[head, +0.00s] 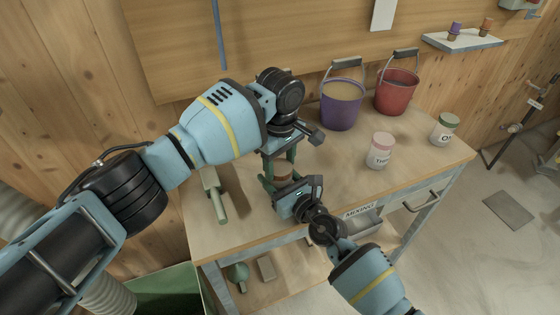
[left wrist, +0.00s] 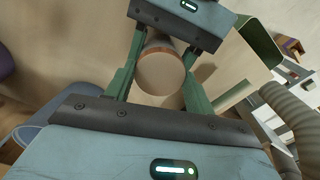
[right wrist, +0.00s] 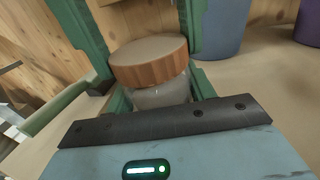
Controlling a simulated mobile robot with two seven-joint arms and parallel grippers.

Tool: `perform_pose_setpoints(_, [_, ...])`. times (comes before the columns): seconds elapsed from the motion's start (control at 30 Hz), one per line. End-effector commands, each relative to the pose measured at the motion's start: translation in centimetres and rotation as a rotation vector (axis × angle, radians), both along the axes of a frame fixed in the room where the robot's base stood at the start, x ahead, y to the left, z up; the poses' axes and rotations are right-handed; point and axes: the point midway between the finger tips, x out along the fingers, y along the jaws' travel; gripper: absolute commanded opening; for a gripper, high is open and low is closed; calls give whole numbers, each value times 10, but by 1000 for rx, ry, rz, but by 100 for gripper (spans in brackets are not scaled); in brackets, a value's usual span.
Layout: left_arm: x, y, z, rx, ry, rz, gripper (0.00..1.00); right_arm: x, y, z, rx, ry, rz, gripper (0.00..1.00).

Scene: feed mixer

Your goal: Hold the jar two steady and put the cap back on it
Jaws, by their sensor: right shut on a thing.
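Jar two stands on the workbench; its brown cap (head: 283,176) sits on top of the pale jar body (right wrist: 162,95) in the right wrist view. I cannot tell whether the cap is fully seated. My left gripper (head: 279,167) points straight down over the jar, open, its green fingers on either side of the cap (left wrist: 160,73). My right gripper (head: 282,186) comes from the front and is shut on the jar body below the cap. The jar's label is hidden.
A jar with a pink lid (head: 380,150) and a jar with a green lid (head: 444,129) stand to the right. A purple bucket (head: 342,104) and a red bucket (head: 397,92) stand behind. A green-handled tool (head: 217,200) lies left of the jar.

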Motion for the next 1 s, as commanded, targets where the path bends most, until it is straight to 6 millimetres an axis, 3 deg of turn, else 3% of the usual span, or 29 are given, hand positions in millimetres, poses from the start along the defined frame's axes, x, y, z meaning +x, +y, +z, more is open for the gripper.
perform_pose_setpoints(0.03, [0, 0, 0, 0, 0, 0, 42, 0, 0, 0, 0, 0, 0, 0])
perform_pose_setpoints(0.17, [0, 0, 0, 0, 0, 0, 26, 0, 0, 0, 0, 0, 0, 0])
perform_pose_setpoints(0.37, [0, 0, 0, -1, 1, -82, 25, 0, 0, 0, 0, 0, 0, 0])
perform_pose_setpoints(1.0, [0, 0, -1, -2, 1, -1088, 25, 0, 0, 0, 0, 0, 0, 0])
